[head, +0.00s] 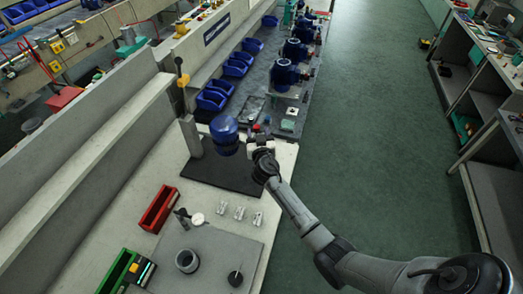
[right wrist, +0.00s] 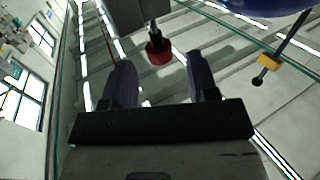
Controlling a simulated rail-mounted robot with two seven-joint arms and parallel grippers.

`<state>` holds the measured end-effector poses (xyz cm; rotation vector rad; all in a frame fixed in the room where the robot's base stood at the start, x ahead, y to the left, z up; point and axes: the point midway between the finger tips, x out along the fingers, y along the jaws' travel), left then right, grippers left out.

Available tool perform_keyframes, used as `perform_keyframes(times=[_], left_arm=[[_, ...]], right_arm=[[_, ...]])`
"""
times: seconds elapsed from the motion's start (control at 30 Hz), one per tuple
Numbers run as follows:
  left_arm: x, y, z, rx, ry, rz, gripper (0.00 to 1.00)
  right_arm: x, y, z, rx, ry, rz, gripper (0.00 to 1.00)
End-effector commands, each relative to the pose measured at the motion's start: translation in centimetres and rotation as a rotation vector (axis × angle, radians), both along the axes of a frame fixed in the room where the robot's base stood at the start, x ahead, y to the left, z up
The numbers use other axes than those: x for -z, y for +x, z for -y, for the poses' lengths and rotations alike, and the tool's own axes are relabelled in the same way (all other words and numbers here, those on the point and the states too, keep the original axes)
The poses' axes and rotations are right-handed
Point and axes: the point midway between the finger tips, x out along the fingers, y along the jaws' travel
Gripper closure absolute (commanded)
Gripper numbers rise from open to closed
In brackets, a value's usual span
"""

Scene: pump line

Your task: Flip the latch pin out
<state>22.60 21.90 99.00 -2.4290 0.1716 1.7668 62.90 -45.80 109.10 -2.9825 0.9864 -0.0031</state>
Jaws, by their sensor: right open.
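A red knob (right wrist: 158,52) on a short dark shaft, which looks like the latch pin, sticks out of a grey block (right wrist: 140,12) in the right wrist view. My right gripper (right wrist: 158,75) is open, its two dark fingers either side of the knob's line, with a clear gap to each side. I cannot tell how deep the knob sits between them. In the head view my right gripper (head: 254,146) is beside the blue domed unit (head: 224,130); its fingertips are hard to make out and I cannot pick out the pin there. My left gripper is not in view.
A post with a yellow collar and dark-knobbed rod (head: 182,76) stands behind the blue unit; the yellow collar also shows in the right wrist view (right wrist: 268,61). A red bin (head: 159,209), a green bin (head: 117,271) and small metal parts (head: 239,213) lie nearer on the bench.

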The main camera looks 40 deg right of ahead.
Motion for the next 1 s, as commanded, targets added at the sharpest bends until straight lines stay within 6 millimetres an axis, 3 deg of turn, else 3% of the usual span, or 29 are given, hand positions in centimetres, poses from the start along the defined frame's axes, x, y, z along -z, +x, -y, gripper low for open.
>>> perform_keyframes(times=[0.2,0.5,1.0], left_arm=[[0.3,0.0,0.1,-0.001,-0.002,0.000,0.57],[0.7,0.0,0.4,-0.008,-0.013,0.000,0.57],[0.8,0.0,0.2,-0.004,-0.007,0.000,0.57]], right_arm=[[0.2,-3.7,-2.8,-0.001,0.003,0.001,0.46],[0.1,-7.2,-5.4,-0.001,0.001,0.001,0.46],[0.0,-8.3,-6.1,0.000,-0.001,0.000,0.46]])
